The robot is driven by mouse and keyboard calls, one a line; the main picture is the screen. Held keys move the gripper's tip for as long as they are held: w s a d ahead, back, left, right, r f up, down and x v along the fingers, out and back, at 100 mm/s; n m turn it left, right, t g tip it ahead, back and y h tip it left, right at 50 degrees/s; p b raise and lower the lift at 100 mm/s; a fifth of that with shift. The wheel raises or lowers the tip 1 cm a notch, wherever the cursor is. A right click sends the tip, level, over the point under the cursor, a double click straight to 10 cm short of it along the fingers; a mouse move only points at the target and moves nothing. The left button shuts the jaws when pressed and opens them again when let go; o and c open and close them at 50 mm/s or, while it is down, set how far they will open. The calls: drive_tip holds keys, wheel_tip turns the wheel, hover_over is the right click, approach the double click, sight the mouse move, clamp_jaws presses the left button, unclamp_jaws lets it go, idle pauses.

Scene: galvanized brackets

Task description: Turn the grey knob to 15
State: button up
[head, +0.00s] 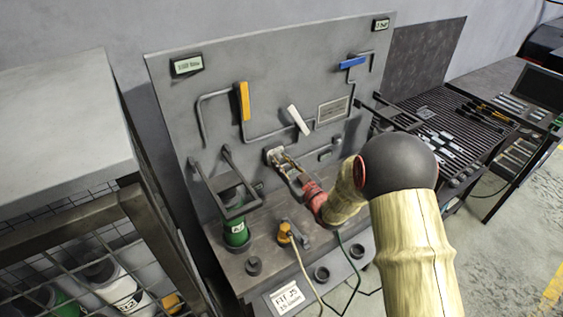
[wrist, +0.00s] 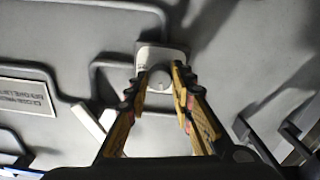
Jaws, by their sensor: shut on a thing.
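The grey knob (wrist: 159,80) is on a light plate (wrist: 160,55) fixed to the grey upright panel; the wrist view shows its round face between my fingertips. In the head view the plate (head: 273,155) is partly covered by my gripper (head: 290,165). My gripper (wrist: 160,82) is shut on the knob, one yellow-and-black finger on each side. The scale marks and the number 15 cannot be read in either view.
The panel (head: 225,110) carries pipes with a yellow handle (head: 244,101), a white handle (head: 299,120) and a blue handle (head: 352,62). A green bottle (head: 236,232) in a frame stands left of my gripper. A yellow plug (head: 285,233) with a cord is below it.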

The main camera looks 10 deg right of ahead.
drive_tip(key=shift+m, duration=0.4)
clamp_jaws()
drive_tip(key=m, duration=0.3)
drive_tip(key=shift+m+p, duration=0.5)
drive_tip(key=shift+m, duration=1.5)
drive_tip(key=shift+d, duration=0.1)
drive_tip(key=o, duration=1)
unclamp_jaws()
drive_tip(key=v, duration=1.2)
